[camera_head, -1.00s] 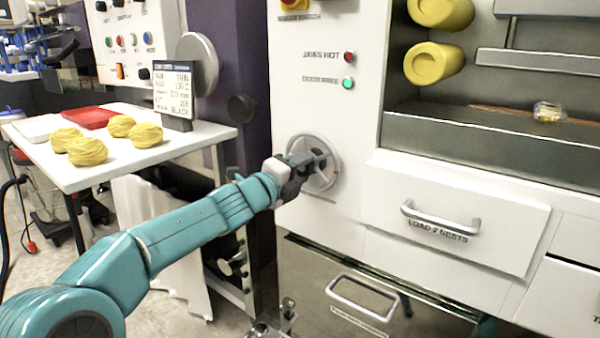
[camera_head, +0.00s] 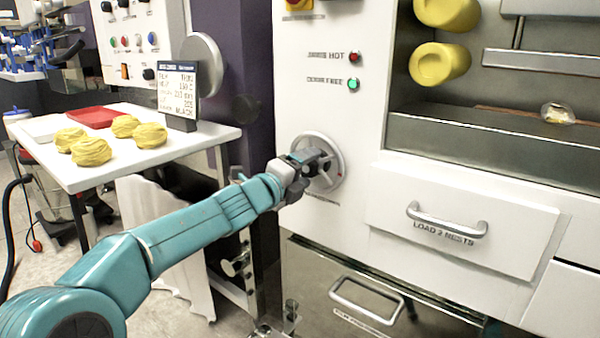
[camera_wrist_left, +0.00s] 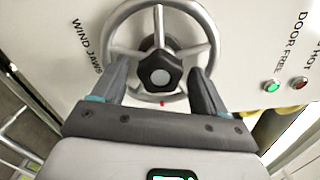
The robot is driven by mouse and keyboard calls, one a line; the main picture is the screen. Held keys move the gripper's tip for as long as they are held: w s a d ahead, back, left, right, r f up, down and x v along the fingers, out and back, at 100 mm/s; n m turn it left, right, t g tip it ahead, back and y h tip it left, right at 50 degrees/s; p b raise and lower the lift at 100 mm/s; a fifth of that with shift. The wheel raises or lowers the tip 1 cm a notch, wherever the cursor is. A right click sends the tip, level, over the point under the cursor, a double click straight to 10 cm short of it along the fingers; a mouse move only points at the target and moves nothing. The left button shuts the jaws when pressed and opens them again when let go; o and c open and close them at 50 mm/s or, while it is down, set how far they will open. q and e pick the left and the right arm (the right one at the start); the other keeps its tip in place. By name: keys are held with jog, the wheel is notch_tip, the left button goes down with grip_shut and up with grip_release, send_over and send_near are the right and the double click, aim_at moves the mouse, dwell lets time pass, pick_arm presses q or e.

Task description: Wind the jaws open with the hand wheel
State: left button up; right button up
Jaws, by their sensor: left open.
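The hand wheel (camera_head: 334,166) is a round silver wheel with spokes on the white machine front. In the left wrist view the hand wheel (camera_wrist_left: 203,22) shows a dark hub knob with a grey centre, and "WIND JAWS" is printed beside it. My left gripper (camera_head: 318,160) is at the wheel. In the left wrist view the left gripper (camera_wrist_left: 160,80) is open, with one finger on each side of the hub and the lower rim near them. I cannot tell whether the fingers touch the wheel. The jaws are not clearly identifiable. My right gripper is not in view.
A lit green lamp (camera_head: 354,84) and a red lamp (camera_head: 355,57) sit above the wheel. A drawer handle (camera_head: 446,221) juts out at the right. A white table (camera_head: 70,180) with several yellow nests and a red tray (camera_head: 96,117) stands left.

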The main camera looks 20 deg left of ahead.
pick_arm(q)
jog(key=v, duration=1.6)
jog(key=shift+s+a, duration=0.1)
jog(key=shift+s, duration=0.05)
